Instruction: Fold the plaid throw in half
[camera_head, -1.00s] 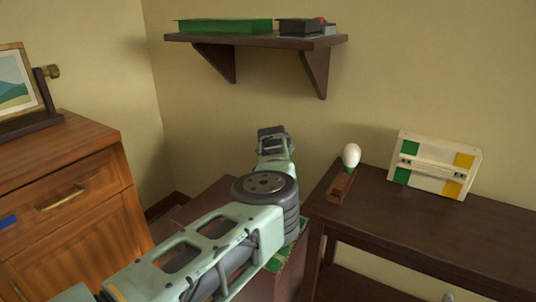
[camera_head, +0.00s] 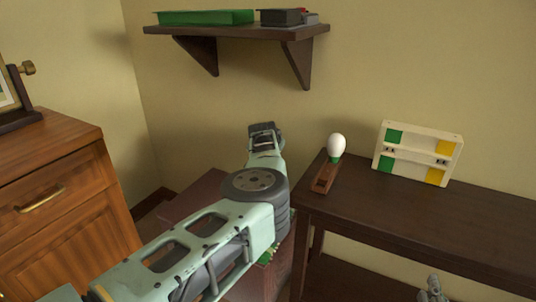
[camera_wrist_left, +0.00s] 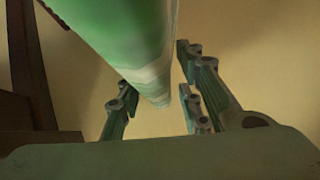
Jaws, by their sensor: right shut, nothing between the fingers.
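I see no plaid throw in either view. A small green patch (camera_head: 268,256) shows beside my left arm in the head view; the arm hides most of it and I cannot tell what it is. My right gripper (camera_head: 432,288) is shut and empty at the bottom right, in front of the dark table. In the left wrist view my left gripper (camera_wrist_left: 158,105) has its fingers apart. A green cylinder with pale bands (camera_wrist_left: 125,45) reaches down from the top towards the gap; I cannot tell what it is, and no grip on it shows.
A dark table (camera_head: 440,220) at right bears a white bulb on a wooden base (camera_head: 336,146) and a cream, green and yellow panel (camera_head: 417,152). A wooden cabinet (camera_head: 60,180) stands left. A wall shelf (camera_head: 237,33) holds a green box (camera_head: 206,18). The table's front is clear.

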